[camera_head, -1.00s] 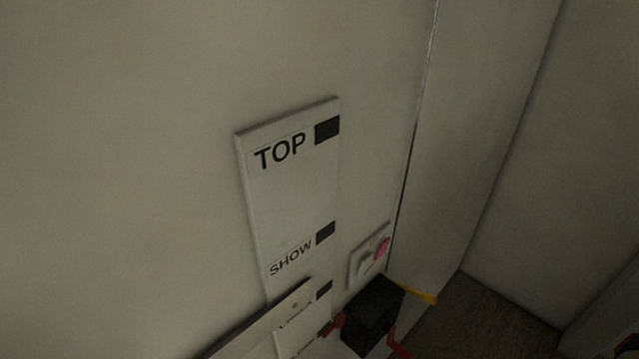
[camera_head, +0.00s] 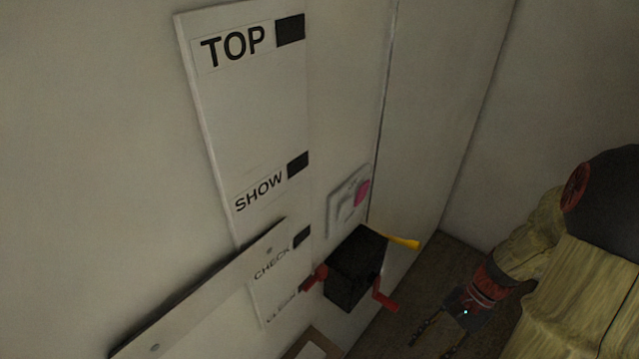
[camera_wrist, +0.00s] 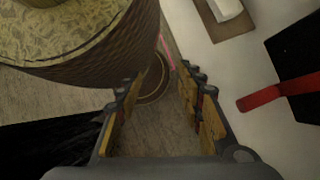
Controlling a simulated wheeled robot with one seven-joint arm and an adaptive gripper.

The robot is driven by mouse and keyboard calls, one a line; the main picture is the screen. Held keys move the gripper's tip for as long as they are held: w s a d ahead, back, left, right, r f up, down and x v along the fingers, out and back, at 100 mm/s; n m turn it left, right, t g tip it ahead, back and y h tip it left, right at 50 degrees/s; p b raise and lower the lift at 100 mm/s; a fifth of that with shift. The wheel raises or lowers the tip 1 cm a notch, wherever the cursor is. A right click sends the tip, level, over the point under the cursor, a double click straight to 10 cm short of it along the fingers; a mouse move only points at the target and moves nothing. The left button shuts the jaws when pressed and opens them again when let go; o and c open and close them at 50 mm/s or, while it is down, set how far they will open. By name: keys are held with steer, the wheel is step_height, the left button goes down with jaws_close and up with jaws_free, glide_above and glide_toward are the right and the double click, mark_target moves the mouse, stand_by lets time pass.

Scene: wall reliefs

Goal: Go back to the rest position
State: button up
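My gripper (camera_head: 438,338) is low at the right in the head view, at the end of my arm, pointing down over the brown floor. In the wrist view my gripper (camera_wrist: 158,100) has its two fingers well apart with nothing between them. It hangs clear of the wall, apart from the black box (camera_head: 355,268) with red handles. The fingertips are partly cut off or dark in the head view.
A white wall panel (camera_head: 255,110) bears the labels TOP, SHOW and CHECK with black squares. A plate with a pink button (camera_head: 362,193) is beside it. A yellow lever (camera_head: 403,242) sticks out near the black box. Brown floor (camera_head: 455,258) lies below the corner.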

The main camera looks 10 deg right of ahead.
steer(key=w+a+r+n+t+h+b, duration=0.4)
steer(key=a+r+n+t+h+b, duration=0.2)
steer(key=a+r+n+b, duration=0.4)
steer(key=a+n+t+b, duration=0.1)
steer(key=a+n+b, duration=0.2)
steer(key=n+b, duration=0.1)
steer(key=shift+w+a+r+t, duration=0.15)
steer(key=shift+a+r+t, duration=0.15)
steer(key=shift+a, duration=0.05)
steer(key=shift+c, duration=0.6)
stand_by(0.8)
